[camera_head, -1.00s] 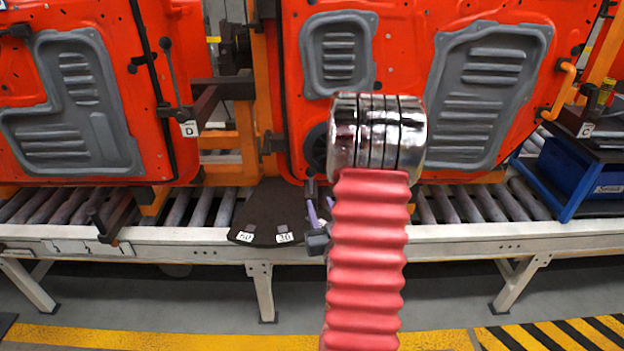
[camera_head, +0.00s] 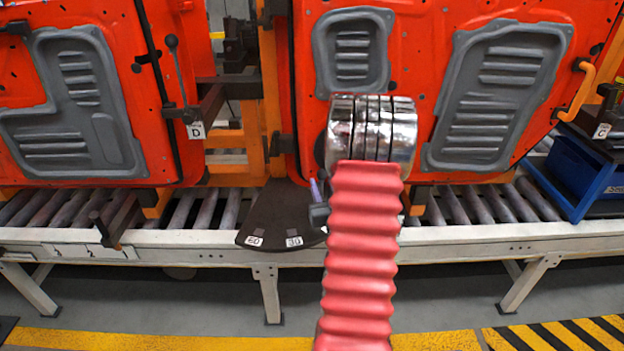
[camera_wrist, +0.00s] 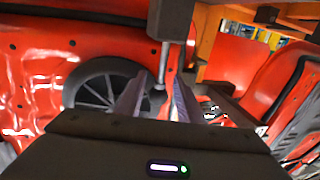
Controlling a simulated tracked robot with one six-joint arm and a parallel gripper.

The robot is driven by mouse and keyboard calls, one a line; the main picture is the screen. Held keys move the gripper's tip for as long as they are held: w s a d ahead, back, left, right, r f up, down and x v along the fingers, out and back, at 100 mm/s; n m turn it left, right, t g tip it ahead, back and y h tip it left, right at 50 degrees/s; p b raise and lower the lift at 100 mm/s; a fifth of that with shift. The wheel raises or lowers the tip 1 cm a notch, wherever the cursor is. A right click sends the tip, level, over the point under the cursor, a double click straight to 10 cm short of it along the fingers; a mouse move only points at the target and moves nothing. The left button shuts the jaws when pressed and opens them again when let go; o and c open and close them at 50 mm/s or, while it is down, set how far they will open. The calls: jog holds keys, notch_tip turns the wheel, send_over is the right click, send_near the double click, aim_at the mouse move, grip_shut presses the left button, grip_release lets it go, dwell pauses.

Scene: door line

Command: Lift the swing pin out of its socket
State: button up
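In the wrist view, a grey upright pin (camera_wrist: 163,66) hangs below a dark block (camera_wrist: 172,16), in line with the gap between my fingers. It looks like the swing pin, but I cannot tell whether it touches them. My gripper (camera_wrist: 160,82) is open, its two purplish fingers apart on either side of the pin's lower end. In the head view, my gripper (camera_head: 315,186) shows beside my red ribbed arm, above the dark plate marked 60 and 30 (camera_head: 272,222). The pin and its socket cannot be made out there; my arm covers part of that area.
An orange-red door (camera_head: 420,50) stands close behind my gripper, with its round black ribbed part (camera_wrist: 105,88) near the fingers. Another door (camera_head: 150,70) is at left. A roller conveyor (camera_head: 430,232) runs below. A blue bin (camera_head: 580,170) is at right.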

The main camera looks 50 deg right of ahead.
jog(key=shift+x, duration=0.95)
grip_shut()
